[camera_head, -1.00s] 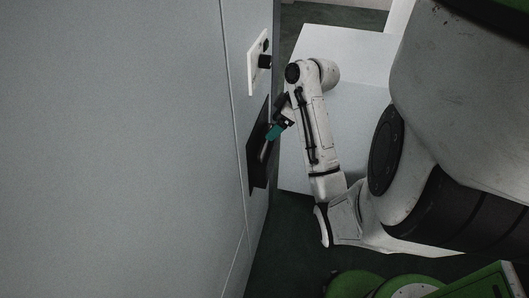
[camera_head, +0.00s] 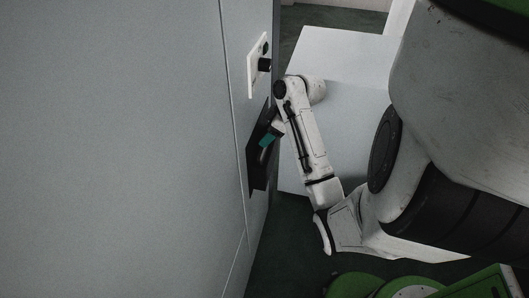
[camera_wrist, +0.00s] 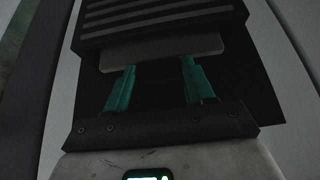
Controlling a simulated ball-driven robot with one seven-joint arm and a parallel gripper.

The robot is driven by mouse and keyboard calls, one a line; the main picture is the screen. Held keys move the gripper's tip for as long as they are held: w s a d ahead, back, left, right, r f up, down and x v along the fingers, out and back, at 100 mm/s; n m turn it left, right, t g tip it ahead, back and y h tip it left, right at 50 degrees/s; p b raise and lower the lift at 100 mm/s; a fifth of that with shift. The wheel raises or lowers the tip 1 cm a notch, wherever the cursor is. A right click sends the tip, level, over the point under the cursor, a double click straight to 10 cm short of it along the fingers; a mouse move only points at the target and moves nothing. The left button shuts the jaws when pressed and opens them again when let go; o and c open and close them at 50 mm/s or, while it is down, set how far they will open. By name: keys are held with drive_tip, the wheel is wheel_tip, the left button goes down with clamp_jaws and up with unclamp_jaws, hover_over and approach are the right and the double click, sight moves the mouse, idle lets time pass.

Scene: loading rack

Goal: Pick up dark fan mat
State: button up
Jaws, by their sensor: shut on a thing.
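The dark fan mat (camera_head: 257,172) appears as a dark flat panel at the grey wall, left of my arm in the head view. In the wrist view a dark ribbed piece (camera_wrist: 150,15) with a grey-brown edge lies just past the fingertips, over a dark square area. I cannot tell whether the ribbed piece and panel are one thing. My gripper (camera_head: 266,142), with teal fingers, is at the panel's face. The fingers, also in the wrist view (camera_wrist: 159,66), stand apart, shut on the mat. The exact contact is too dark to see.
A grey wall (camera_head: 150,150) fills the left. A white plate with a dark knob (camera_head: 258,62) is on it above the panel. A pale box-like block (camera_head: 350,110) stands behind my arm. Dark floor (camera_head: 285,240) shows below.

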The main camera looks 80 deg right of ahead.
drive_tip(key=c, duration=0.7)
drive_tip(key=shift+r, duration=0.1)
